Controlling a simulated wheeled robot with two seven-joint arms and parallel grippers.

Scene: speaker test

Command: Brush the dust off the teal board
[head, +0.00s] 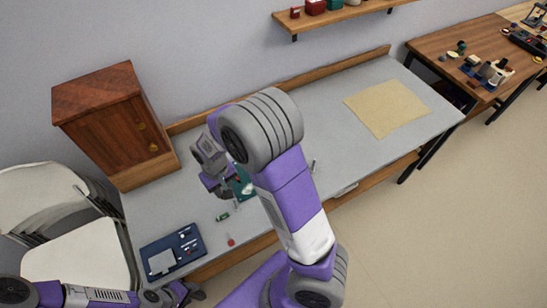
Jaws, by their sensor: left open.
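The teal board (238,183) lies on the grey workbench. Most of it is hidden behind my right arm, and a pale patch shows on it. I cannot tell whether that patch is dust. My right gripper (229,192) is over the board's left edge, its fingers small and partly hidden. I cannot tell whether it is open or holds anything. My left gripper (190,294) is open, low in the picture in front of the bench and well away from the board. I cannot make out a brush.
The grey workbench (330,121) holds a wooden cabinet (119,125), a dark blue tray (187,235), a small green part (222,217), a small red-tipped item (231,240) and a tan mat (387,108). Folding chairs (85,262) stand at left. The bench's right half is mostly clear.

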